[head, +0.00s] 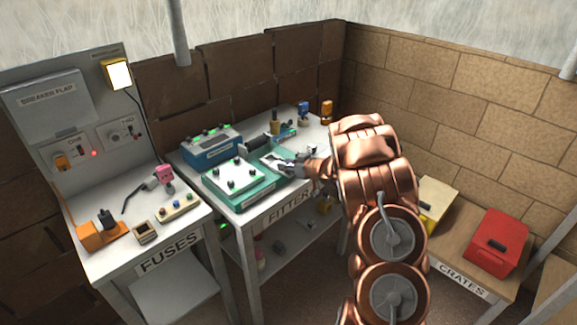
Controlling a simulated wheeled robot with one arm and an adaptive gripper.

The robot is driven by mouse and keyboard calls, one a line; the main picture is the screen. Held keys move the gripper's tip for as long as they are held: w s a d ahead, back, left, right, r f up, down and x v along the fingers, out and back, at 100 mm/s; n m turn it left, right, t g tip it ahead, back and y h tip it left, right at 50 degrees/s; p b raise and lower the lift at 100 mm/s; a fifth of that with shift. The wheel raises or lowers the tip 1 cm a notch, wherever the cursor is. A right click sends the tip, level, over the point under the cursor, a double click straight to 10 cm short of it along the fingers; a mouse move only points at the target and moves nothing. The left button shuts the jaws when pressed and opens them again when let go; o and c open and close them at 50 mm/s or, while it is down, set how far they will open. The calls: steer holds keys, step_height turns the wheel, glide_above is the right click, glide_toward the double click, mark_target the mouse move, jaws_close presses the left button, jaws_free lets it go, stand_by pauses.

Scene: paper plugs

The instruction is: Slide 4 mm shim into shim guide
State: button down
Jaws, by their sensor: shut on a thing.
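My copper arm reaches over the FITTER table from the right. My gripper (287,166) is low over the green-edged unit in the middle of that table, pointing left. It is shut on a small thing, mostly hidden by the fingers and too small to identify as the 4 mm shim. A pale plate (272,157) lies on the green unit by the fingertips. I cannot tell whether the shim guide is there, or whether the held piece touches anything.
A white-topped green box with dark knobs (234,174) stands left of my gripper, a blue box (211,147) behind it. Blue (303,110) and orange (327,110) items stand at the back. The FUSES bench (95,265) is left; red (497,240) and yellow crates are right.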

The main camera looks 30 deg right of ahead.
mark_target(281, 161)
steer(key=shift+w+a+p, duration=0.2)
steer(key=shift+w+p, duration=0.25)
steer(key=shift+w, duration=0.4)
steer(key=shift+w+a+p, duration=0.2)
steer(key=shift+w+p, duration=0.2)
steer(key=shift+w, duration=0.4)
steer(key=c, duration=0.8)
jaws_free()
steer(key=shift+o, duration=0.2)
steer(key=shift+s, duration=0.1)
steer(key=shift+s+d+b, duration=0.1)
steer(key=shift+s+d, duration=0.1)
steer(key=shift+s, duration=0.65)
steer(key=shift+s+d+b, duration=0.15)
steer(key=shift+s+d, duration=0.1)
steer(key=shift+s, duration=0.65)
steer(key=shift+s+d+b, duration=0.1)
steer(key=shift+s+d, duration=0.1)
steer(key=shift+s, duration=0.65)
steer(key=v, duration=1.2)
steer(key=shift+f, duration=0.1)
